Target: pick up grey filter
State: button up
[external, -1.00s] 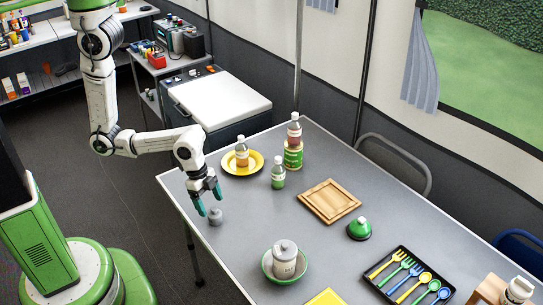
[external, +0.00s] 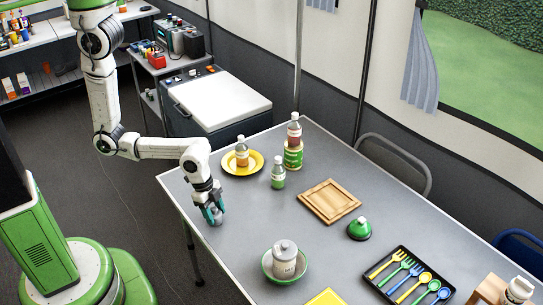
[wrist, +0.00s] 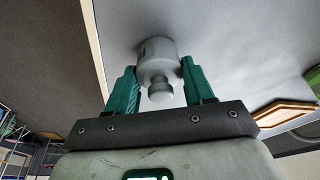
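The grey filter (external: 215,216) is a small pale grey cylinder with a narrower knob on one end. It stands on the grey table (external: 262,215) near its left edge. In the wrist view the filter (wrist: 157,52) sits between the teal fingers of my gripper (wrist: 160,75), its wide body at the fingertips and its knob towards the palm. Both fingertips appear to touch its sides, so my gripper looks shut on it. In the external view my gripper (external: 213,212) points down at the table and partly hides the filter.
A yellow plate (external: 230,168) with a bottle is behind my gripper. A small green-labelled bottle (external: 278,176) and a wooden board (external: 330,201) are to the right. A green bowl (external: 268,273) holding a lidded jar (external: 285,258) is nearer the front. The tabletop around the filter is clear.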

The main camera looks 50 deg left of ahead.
jog(key=c, duration=0.5)
jog(key=shift+r, duration=0.15)
